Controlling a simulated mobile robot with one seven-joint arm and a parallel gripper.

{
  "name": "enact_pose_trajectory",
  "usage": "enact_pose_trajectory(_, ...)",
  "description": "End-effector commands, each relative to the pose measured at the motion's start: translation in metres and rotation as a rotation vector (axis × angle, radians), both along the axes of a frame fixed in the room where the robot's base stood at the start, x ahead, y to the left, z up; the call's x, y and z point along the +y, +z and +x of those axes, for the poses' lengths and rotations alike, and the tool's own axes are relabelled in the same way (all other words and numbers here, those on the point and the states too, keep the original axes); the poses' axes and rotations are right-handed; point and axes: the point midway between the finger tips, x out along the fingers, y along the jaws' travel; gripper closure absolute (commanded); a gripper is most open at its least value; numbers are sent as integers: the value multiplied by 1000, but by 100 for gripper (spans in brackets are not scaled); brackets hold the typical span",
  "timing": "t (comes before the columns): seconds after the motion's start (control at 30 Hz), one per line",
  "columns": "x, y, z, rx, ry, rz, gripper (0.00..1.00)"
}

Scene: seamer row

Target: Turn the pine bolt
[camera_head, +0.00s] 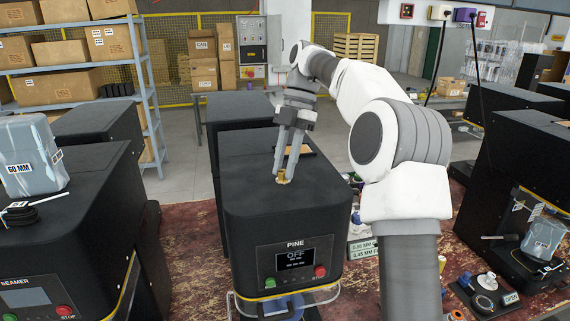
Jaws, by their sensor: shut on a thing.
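The machine marked PINE (240,215) stands in the middle, black, with a front display reading OFF and a green and a red button. A small brass-coloured bolt (283,178) stands on its top, on a pale round base. My gripper (283,173) points down from my white arm with its fingertips at the bolt. The fingers are shut on the bolt and partly hide it. The bolt's turned angle is too small to tell.
Another black machine (95,190) stands at left with a grey container marked 60 MM (32,155) on it. More black machines (520,150) stand at right. Shelves with boxes (75,55) are at back left. Loose parts (485,295) lie at lower right.

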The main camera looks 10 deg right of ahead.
Motion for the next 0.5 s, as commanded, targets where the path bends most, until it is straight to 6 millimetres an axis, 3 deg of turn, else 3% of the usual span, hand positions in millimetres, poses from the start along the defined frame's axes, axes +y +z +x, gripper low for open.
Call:
enact_pose_trajectory(0.37, 0, 0, 0, -1, 2, -2, 100)
enact_pose_trajectory(0.4, 0, 0, 0, -1, 2, -2, 67)
enact_pose_trajectory(0.5, 0, 0, 0, -1, 2, -1, 49)
